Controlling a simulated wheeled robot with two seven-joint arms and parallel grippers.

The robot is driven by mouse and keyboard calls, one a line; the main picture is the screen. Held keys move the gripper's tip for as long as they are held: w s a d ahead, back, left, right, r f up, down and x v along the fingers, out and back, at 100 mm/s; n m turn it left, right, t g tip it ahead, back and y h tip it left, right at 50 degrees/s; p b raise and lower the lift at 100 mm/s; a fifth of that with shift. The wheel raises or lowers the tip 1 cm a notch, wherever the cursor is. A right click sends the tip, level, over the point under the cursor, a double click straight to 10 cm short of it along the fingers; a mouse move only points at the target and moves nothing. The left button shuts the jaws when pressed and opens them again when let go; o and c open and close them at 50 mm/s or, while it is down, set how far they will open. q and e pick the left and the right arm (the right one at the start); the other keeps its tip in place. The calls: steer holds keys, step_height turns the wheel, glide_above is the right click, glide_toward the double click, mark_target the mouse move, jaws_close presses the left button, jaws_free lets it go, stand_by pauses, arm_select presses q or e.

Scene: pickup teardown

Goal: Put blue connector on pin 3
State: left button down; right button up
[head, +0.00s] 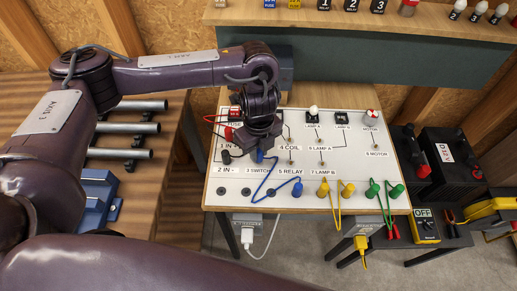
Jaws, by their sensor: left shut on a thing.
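My left gripper (262,148) is over the left part of the white circuit board (330,160), pointing down and shut on a blue connector (260,156). The connector shows just below the fingers, by the "3 SWITCH" label (257,170). The gripper covers the spot above that label, so pin 3 is hidden and I cannot tell whether the connector touches it. A blue wire (266,186) runs from the held connector to another blue connector (297,188) upright in the board's front row. My right gripper is not in view.
Yellow connectors (323,189) and green connectors (373,188) stand along the board's front edge. Lamps (313,112) and a red-topped motor (372,115) are at its back. A red lead (220,119) lies left of my gripper. Black batteries (448,155) stand to the right.

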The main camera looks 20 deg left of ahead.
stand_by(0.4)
arm_select(q)
steer(key=shift+f+b, duration=0.55)
steer(key=shift+f, duration=0.3)
steer(key=c, duration=1.2)
jaws_free()
steer(key=shift+r, duration=0.1)
